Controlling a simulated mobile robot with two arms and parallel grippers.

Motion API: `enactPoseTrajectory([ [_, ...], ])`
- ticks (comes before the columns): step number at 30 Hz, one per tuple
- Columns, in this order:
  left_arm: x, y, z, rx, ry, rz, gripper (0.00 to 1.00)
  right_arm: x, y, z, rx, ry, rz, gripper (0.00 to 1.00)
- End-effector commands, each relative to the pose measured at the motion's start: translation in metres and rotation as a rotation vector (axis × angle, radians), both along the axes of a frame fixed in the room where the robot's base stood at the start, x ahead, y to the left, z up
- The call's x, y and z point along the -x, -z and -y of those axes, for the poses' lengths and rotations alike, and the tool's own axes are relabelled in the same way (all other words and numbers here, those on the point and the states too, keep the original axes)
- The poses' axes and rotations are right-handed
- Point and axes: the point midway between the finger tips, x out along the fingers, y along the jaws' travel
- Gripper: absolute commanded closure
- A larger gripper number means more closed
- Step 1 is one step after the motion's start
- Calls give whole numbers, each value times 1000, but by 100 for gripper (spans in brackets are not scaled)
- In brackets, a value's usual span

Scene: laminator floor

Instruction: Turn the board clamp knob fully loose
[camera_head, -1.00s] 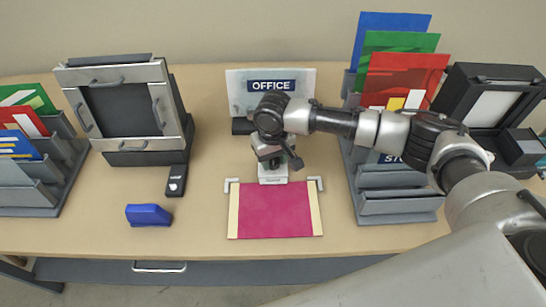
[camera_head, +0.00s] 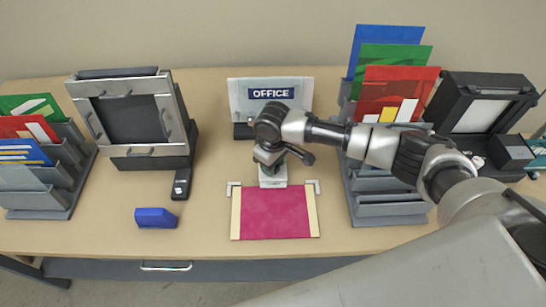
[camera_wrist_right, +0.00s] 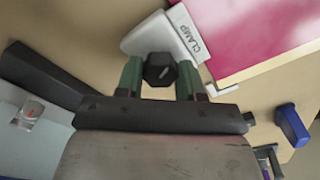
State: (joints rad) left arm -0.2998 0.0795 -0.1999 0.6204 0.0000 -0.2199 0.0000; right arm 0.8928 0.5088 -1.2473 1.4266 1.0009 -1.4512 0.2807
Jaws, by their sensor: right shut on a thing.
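The board clamp (camera_head: 273,180) is a small pale block at the back edge of the magenta board (camera_head: 274,213). In the right wrist view its white base, lettered CLAMP (camera_wrist_right: 160,38), lies beside the magenta board (camera_wrist_right: 245,38). The dark, faceted clamp knob (camera_wrist_right: 160,70) has a light mark on top. My right gripper (camera_head: 266,160) is over the clamp; in the wrist view its two green fingers (camera_wrist_right: 160,78) are shut on the knob from both sides. In the head view the gripper hides the knob. My left gripper is out of view.
An OFFICE sign (camera_head: 250,95) stands just behind the clamp. A framed grey device (camera_head: 135,115) and a blue block (camera_head: 156,217) are to the left. A file rack (camera_head: 390,208) stands close on the right, under my right arm. Bare table lies left of the board.

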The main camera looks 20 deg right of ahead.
Motion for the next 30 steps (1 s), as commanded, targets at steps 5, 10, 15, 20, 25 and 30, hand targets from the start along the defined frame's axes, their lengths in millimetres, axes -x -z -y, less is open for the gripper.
enactPoseTrajectory([
  [5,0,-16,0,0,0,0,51,0,-4,0,-2,-167,0,86],
  [10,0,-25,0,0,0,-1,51,-1,-3,0,-2,-329,2,86],
  [15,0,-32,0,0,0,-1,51,-1,-3,0,-2,-489,2,86],
  [20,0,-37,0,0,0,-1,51,-1,-3,-1,-2,-642,4,86],
  [25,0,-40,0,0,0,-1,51,-1,-2,-1,-2,-795,4,86],
  [30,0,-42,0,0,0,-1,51,-1,-2,0,-3,-924,4,86],
])
